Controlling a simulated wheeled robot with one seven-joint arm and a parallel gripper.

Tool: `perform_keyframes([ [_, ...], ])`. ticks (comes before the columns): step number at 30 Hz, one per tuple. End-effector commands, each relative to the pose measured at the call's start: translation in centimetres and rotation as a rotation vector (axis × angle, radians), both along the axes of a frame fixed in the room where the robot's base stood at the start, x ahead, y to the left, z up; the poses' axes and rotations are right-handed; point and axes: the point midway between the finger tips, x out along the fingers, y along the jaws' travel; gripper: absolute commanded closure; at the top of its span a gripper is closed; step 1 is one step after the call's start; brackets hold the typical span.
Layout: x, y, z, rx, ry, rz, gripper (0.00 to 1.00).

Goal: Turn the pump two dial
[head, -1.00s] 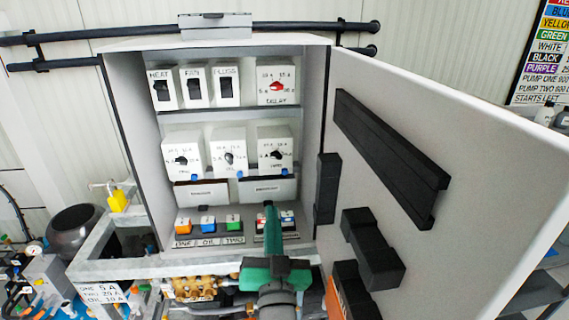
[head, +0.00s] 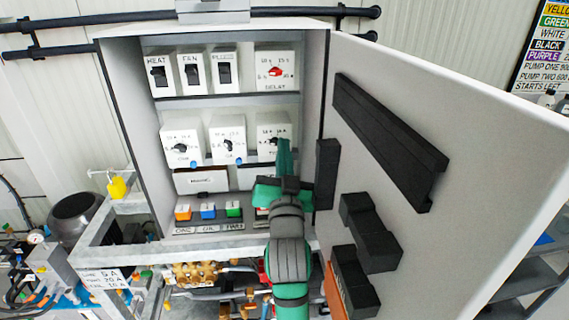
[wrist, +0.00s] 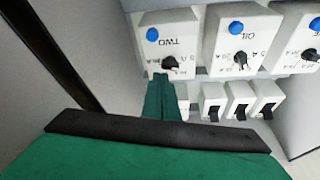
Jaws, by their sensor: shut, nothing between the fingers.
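The pump two dial is a black knob (head: 272,143) on the right white box of the cabinet's middle row. It also shows in the wrist view, upside down, as a black knob (wrist: 170,63) under the word TWO. A blue button sits on the same box. My green gripper (head: 284,146) is shut and empty, its fingertips in front of this box, partly covering its right side. In the wrist view the fingertips (wrist: 160,78) are just beside the knob; I cannot tell whether they touch it.
The OIL dial box (head: 227,139) and another dial box (head: 182,142) stand to the left. Three switches and a red DELAY dial (head: 275,71) are above. Coloured buttons (head: 208,211) are below. The open cabinet door (head: 460,120) blocks the right side.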

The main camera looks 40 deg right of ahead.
Motion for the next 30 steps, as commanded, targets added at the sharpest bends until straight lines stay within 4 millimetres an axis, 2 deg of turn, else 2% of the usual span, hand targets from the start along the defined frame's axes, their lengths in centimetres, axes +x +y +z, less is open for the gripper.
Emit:
perform_keyframes([
  [7, 0.86, -0.65, 0.34, -0.001, 0.001, 0.0, 1.0],
  [30, 0.59, -0.95, 0.25, 0.062, -0.039, -0.006, 1.0],
])
